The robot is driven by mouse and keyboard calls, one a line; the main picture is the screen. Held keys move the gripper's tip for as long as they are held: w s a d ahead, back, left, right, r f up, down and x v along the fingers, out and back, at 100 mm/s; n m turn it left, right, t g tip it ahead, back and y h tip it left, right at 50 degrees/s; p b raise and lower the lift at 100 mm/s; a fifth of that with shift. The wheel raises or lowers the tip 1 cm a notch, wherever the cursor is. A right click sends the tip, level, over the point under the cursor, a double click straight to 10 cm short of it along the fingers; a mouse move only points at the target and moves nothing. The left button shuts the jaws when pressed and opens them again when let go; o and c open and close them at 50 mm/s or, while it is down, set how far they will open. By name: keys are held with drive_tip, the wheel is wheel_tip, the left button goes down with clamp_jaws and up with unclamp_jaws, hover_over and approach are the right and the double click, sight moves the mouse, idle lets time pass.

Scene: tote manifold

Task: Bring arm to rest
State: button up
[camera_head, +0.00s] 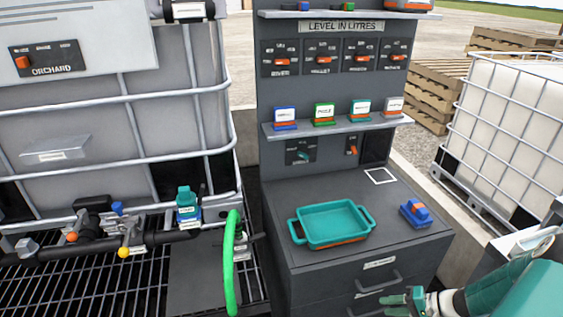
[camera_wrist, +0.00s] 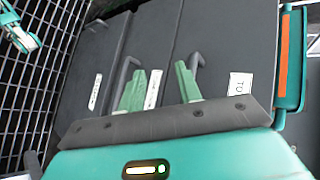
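My arm, teal and white, reaches in from the lower right of the head view. My gripper (camera_head: 402,300) is low in front of the grey cabinet's drawers, below the worktop. In the wrist view my gripper (camera_wrist: 160,80) shows two green fingers standing apart with nothing held between them. Behind the fingers are dark drawer fronts (camera_wrist: 150,35) with grey handles and white labels. I cannot tell whether a finger touches a handle.
A teal tray (camera_head: 333,224) and a blue-and-orange item (camera_head: 415,213) sit on the worktop (camera_head: 290,196). A shelf panel (camera_head: 330,95) rises behind. At left are a caged tank (camera_head: 90,120), valves and a green hose (camera_head: 231,265). Another caged tank (camera_head: 505,125) stands right.

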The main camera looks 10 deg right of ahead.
drive_tip(key=w+a+r+n+g+h, duration=0.1)
drive_tip(key=a+r+n+g+h, duration=0.2)
drive_tip(key=a+r, duration=0.6)
drive_tip(key=w+a+r+n+g+h, duration=0.1)
drive_tip(key=a+r+n+g+h, duration=0.15)
drive_tip(key=a+r, duration=0.7)
drive_tip(key=s+a+r+n+t+h, duration=0.1)
drive_tip(key=s+a+r, duration=0.3)
drive_tip(key=r, duration=0.5)
drive_tip(key=s+a+r+n+t+h, duration=0.1)
drive_tip(key=s+a+r+t+h, duration=0.2)
drive_tip(key=s+r, duration=0.3)
wheel_tip(320, 180, up, 3)
drive_tip(key=shift+s+a+r, duration=0.1)
drive_tip(key=shift+s+a, duration=0.1)
drive_tip(key=shift+a, duration=0.65)
drive_tip(key=shift+n+t, duration=0.25)
